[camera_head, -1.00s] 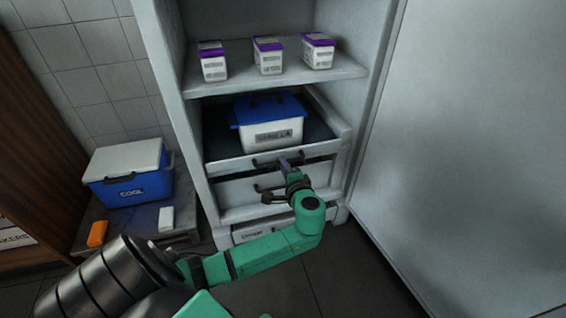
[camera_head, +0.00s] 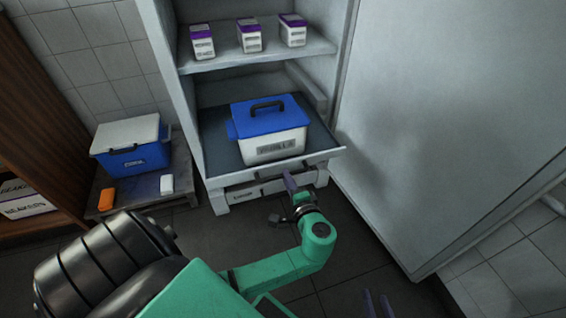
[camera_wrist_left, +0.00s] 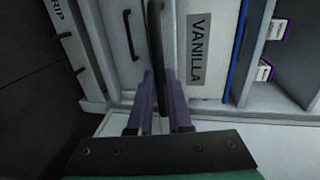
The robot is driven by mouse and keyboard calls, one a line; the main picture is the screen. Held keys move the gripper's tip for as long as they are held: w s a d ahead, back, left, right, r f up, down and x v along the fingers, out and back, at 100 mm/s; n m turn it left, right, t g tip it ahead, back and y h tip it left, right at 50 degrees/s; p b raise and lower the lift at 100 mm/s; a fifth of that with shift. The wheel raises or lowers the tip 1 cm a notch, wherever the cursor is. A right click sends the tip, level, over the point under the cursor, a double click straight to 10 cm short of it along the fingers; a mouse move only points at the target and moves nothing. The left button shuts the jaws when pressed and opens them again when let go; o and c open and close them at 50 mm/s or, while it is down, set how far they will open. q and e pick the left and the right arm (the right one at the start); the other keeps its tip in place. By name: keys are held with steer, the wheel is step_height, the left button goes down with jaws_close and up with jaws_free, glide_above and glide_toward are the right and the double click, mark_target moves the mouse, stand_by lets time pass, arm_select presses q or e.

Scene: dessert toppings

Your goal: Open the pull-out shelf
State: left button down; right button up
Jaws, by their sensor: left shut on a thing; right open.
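The pull-out shelf (camera_head: 232,180) juts out of the white cabinet, with a dark floor and a pale front edge. A white tub labelled VANILLA with a blue lid (camera_head: 268,118) stands on it. My left gripper (camera_head: 290,182) is at the shelf's front. In the left wrist view its purple fingers (camera_wrist_left: 160,95) are shut on the black bar handle (camera_wrist_left: 156,35). Part of the handle is hidden by the fingers in the head view. My right gripper (camera_head: 378,304) shows only its purple fingertips at the bottom edge, apart and empty.
Three cartons with purple tops, one of them the middle carton (camera_head: 248,38), stand on the upper shelf (camera_head: 260,58). The cabinet door (camera_head: 440,110) stands open at right. A blue cooler (camera_head: 135,158) with a white lid sits on a low stand at left. Floor in front is clear.

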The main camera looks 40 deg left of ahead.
arm_select(q)
steer(key=shift+f+v, duration=0.15)
steer(key=shift+v, duration=0.7)
steer(key=shift+f+v, duration=0.2)
steer(key=shift+v, duration=0.6)
arm_select(e)
steer(key=shift+r, duration=0.5)
arm_select(q)
steer(key=shift+d, duration=0.1)
arm_select(e)
steer(key=shift+a, duration=0.1)
arm_select(q)
steer(key=c, duration=0.8)
jaws_free()
steer(key=shift+c, duration=0.2)
steer(key=p+v, duration=0.3)
steer(key=v, duration=1.1)
steer(key=shift+d, duration=0.2)
arm_select(e)
steer(key=d+g, duration=0.1)
steer(key=d+r+g+h, duration=0.1)
steer(key=d+g, duration=0.1)
steer(key=d, duration=0.1)
steer(key=shift+r+n+g+h, duration=0.3)
steer(key=shift+n+h, duration=0.1)
arm_select(q)
steer(key=shift+s, duration=0.15)
